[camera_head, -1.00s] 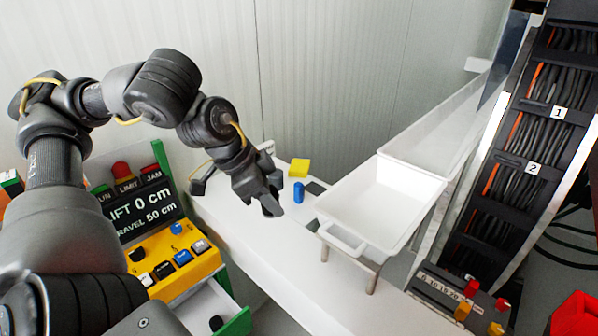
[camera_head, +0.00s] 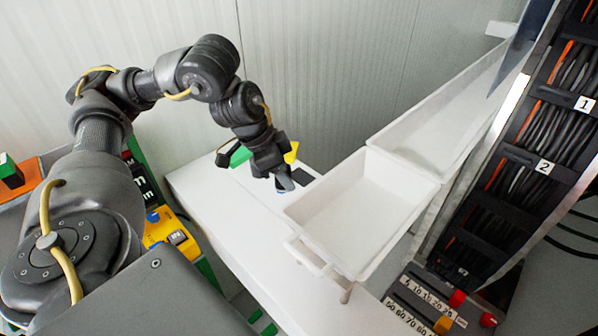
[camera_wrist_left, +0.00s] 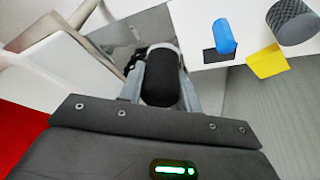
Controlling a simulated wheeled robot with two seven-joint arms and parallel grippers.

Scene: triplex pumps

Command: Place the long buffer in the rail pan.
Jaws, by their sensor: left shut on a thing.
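My left gripper (camera_head: 283,180) is over the white table, just left of the white pan. In the left wrist view its fingers (camera_wrist_left: 160,78) are shut on a dark cylindrical piece (camera_wrist_left: 162,84), which looks like the long buffer; its far end is hard to see. The white pan (camera_head: 318,262), which I take for the rail pan, has a handle at its near end, and its floor looks empty. My right gripper is not in view.
A blue cylinder (camera_wrist_left: 224,38), a yellow block (camera_wrist_left: 267,62) and a textured grey cylinder (camera_wrist_left: 294,20) are beyond the gripper. A green piece (camera_head: 240,157) lies at the table's back. A cable rack (camera_head: 530,150) stands right of the pan.

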